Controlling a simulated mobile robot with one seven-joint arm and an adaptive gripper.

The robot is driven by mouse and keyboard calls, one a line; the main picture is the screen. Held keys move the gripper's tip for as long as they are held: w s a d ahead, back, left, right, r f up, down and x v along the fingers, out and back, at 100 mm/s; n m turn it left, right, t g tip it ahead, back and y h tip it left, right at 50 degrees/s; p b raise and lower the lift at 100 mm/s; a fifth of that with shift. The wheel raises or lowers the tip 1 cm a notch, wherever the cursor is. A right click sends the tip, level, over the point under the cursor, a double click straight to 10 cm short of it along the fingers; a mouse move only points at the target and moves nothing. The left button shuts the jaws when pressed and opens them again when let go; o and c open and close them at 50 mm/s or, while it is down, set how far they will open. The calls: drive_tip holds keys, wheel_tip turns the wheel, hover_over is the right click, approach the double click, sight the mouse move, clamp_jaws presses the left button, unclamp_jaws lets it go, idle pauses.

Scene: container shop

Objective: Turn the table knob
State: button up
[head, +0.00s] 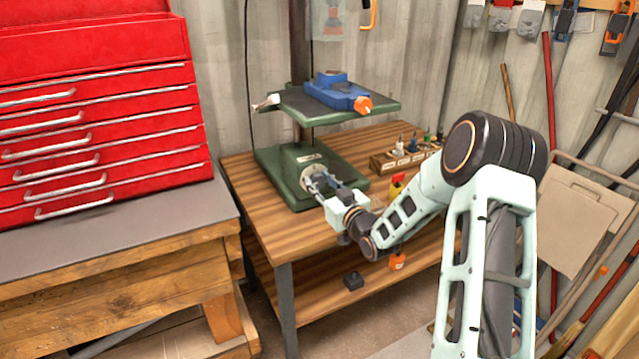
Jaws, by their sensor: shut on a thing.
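A green drill press stands on a wooden bench. Its flat table (325,113) carries a blue vise (337,92) with an orange knob. A small lever (264,103) sticks out at the left edge of the drill press table, apart from my gripper.
The wooden bench (262,212) has a rack of small bottles (400,157) at right. A red tool chest (95,120) stands on a workbench at left. A lower shelf holds a black block (353,281) and an orange item (397,261). Tools hang on the back wall.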

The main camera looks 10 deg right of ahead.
drive_tip(key=m+b, duration=0.1)
drive_tip(key=m, duration=0.3)
drive_tip(key=shift+d+f, duration=0.1)
drive_tip(key=m, duration=0.4)
drive_tip(key=shift+d+m, duration=0.1)
drive_tip(key=shift+m, duration=0.2)
drive_tip(key=m, duration=0.3)
drive_tip(key=shift+d+m+p, duration=0.1)
drive_tip(key=shift+m+p, duration=0.2)
drive_tip(key=shift+p, duration=0.05)
drive_tip(key=m, duration=0.4)
drive_tip(key=shift+f+p, duration=0.15)
drive_tip(key=shift+p, duration=0.2)
drive_tip(key=o, duration=1.2)
drive_tip(key=shift+c, duration=0.2)
